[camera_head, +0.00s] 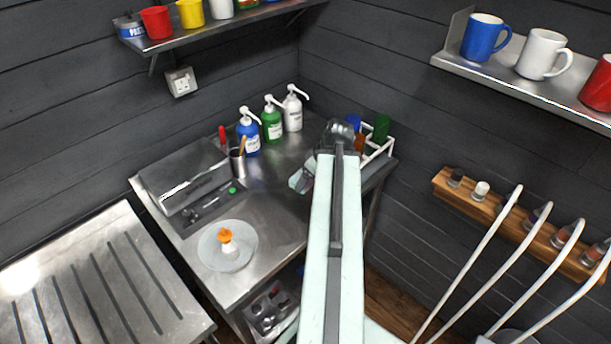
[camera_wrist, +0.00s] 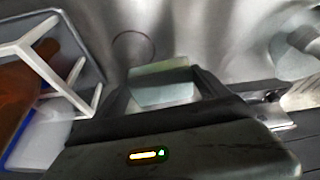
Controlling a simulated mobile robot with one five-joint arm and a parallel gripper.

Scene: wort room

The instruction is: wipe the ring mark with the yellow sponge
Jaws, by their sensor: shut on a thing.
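My gripper (camera_wrist: 160,95) is shut on a pale, greenish block, which I take to be the sponge (camera_wrist: 162,92); it looks more grey-green than yellow here. In the head view my gripper (camera_head: 304,180) is low over the steel worktop, with a pale edge of the sponge (camera_head: 294,181) showing at its left. The ring mark (camera_wrist: 133,47) is a thin dark ring on the steel, just beyond the sponge and a little left in the wrist view. I cannot tell whether the sponge touches the steel. I cannot make out the ring in the head view.
A white rack of bottles (camera_head: 378,149) stands to the right of my gripper. Pump bottles (camera_head: 271,123) stand along the back wall. A cup of tools (camera_head: 237,163) and a plate with an orange-topped item (camera_head: 227,246) are left. Bare steel (camera_head: 275,215) lies between plate and arm.

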